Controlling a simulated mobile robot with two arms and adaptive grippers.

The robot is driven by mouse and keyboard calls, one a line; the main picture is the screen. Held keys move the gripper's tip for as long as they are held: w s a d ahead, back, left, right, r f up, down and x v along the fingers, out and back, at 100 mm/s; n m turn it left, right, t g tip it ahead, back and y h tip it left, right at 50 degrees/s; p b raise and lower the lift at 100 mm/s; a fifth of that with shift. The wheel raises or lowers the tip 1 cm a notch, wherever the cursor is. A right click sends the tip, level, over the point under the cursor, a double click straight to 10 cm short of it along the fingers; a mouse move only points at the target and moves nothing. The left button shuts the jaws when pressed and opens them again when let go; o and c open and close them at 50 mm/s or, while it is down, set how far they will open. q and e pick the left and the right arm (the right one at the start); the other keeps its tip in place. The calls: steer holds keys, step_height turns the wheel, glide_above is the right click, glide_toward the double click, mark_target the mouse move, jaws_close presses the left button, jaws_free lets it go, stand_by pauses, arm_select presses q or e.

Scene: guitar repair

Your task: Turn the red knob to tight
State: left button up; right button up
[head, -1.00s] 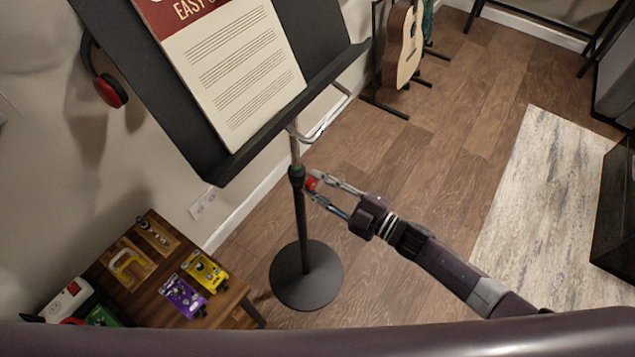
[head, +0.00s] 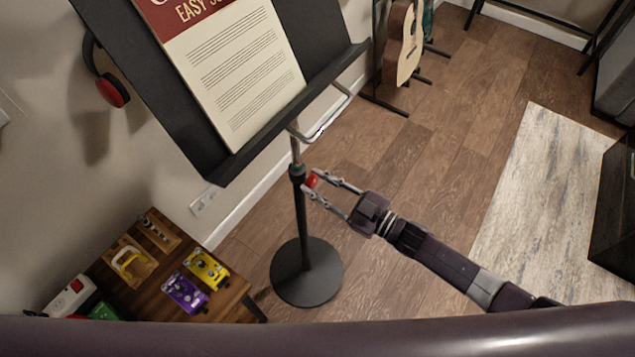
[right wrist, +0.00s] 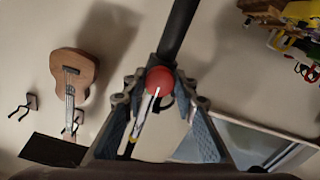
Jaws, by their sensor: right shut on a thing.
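The red knob (head: 312,180) sits on the right side of the upright post of a black music stand (head: 302,225). My right gripper (head: 309,183) reaches in from the right, with its two fingers on either side of the knob, shut on it. In the right wrist view the red knob (right wrist: 160,80) is centred between the fingertips, with a white line running down from its middle. The dark post rises behind it. My left gripper is in neither view.
The stand's desk (head: 335,65) holds a song book (head: 235,85) above the knob. A wooden table (head: 225,299) with several effect pedals stands at lower left. A guitar (head: 408,45) is at the back.

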stand_by(0.3)
steer(key=o, duration=1.2)
steer(key=shift+c, duration=0.2)
steer(key=v, duration=1.2)
steer(key=shift+d+f, duration=0.1)
